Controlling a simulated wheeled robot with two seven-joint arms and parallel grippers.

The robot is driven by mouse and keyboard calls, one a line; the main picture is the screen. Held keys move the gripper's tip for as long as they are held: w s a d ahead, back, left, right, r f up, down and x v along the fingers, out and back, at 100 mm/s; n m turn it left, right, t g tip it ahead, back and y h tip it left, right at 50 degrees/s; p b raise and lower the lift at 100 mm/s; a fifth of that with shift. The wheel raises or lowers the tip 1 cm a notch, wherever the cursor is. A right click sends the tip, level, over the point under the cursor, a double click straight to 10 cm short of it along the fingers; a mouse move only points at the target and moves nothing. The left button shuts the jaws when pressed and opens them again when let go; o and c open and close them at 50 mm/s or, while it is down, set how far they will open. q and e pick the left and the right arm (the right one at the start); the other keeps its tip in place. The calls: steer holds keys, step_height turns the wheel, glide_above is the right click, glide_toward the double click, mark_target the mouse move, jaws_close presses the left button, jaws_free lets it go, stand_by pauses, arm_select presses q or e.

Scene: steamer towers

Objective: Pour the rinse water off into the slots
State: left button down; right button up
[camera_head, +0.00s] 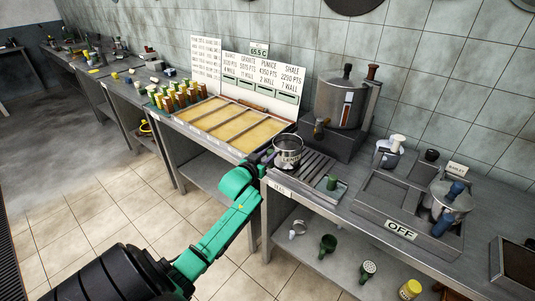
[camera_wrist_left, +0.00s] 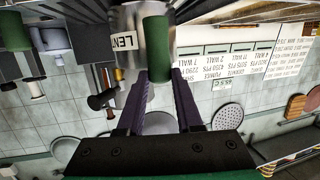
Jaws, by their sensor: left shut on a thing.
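A metal pot (camera_head: 288,156) with a white label stands out at the left end of the slotted drain (camera_head: 314,167) in the head view. Its open top faces up and it looks about upright; its contents are too small to tell. My left gripper (camera_head: 268,160) is at the pot's left side, shut on its green handle. In the upside-down left wrist view the handle (camera_wrist_left: 156,48) sits between the dark purple fingers, with the pot (camera_wrist_left: 128,25) behind it. Whether the pot touches the slats cannot be told. My right gripper is not in view.
A small green object (camera_head: 332,182) stands in a tray right of the slots. A large metal boiler (camera_head: 340,100) stands behind. A yellow-topped tray (camera_head: 232,122) lies to the left.

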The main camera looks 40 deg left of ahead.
arm_select(q)
steer(key=shift+w+a+f, duration=0.1)
steer(key=c, duration=0.5)
jaws_free()
steer(key=shift+f, duration=0.2)
steer(key=b+v, duration=0.1)
steer(key=v, duration=1.4)
steer(key=shift+w, duration=0.1)
